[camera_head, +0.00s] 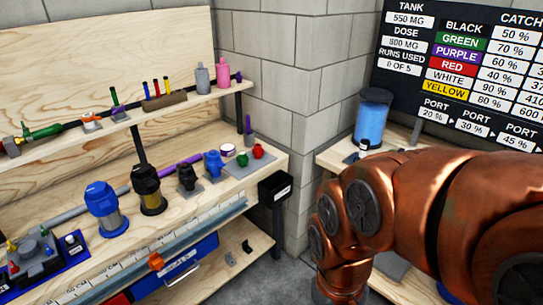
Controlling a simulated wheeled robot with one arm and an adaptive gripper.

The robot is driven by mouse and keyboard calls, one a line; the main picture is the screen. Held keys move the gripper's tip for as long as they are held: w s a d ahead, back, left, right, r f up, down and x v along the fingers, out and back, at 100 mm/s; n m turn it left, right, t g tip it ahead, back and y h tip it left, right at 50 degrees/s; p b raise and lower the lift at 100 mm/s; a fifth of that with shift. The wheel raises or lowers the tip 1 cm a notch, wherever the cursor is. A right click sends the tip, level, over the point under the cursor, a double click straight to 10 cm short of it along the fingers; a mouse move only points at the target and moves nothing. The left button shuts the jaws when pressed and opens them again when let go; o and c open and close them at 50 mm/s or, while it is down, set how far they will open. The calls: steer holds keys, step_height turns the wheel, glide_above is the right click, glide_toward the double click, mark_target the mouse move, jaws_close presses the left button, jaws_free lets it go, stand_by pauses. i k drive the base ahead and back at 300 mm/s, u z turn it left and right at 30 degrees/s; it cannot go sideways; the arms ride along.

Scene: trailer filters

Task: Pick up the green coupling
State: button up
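A small green piece (242,159), which looks like the green coupling, sits at the right end of the wooden workbench (262,178). It is just left of a small red piece (258,151) of similar size. A longer green fitting (45,131) lies on the upper shelf at the far left. My copper-coloured arm fills the right foreground, well to the right of the small green piece and apart from it. My gripper does not show.
Blue (106,207), black-and-yellow (149,188) and smaller fittings line the bench. A black bin (275,188) hangs at its right end. A blue tank (372,118) stands on the right-hand table. A chart board (465,70) is behind my arm.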

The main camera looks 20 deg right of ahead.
mark_target(242, 158)
steer(key=z, duration=2)
steer(key=i, duration=1.55)
steer(key=u, duration=4.15)
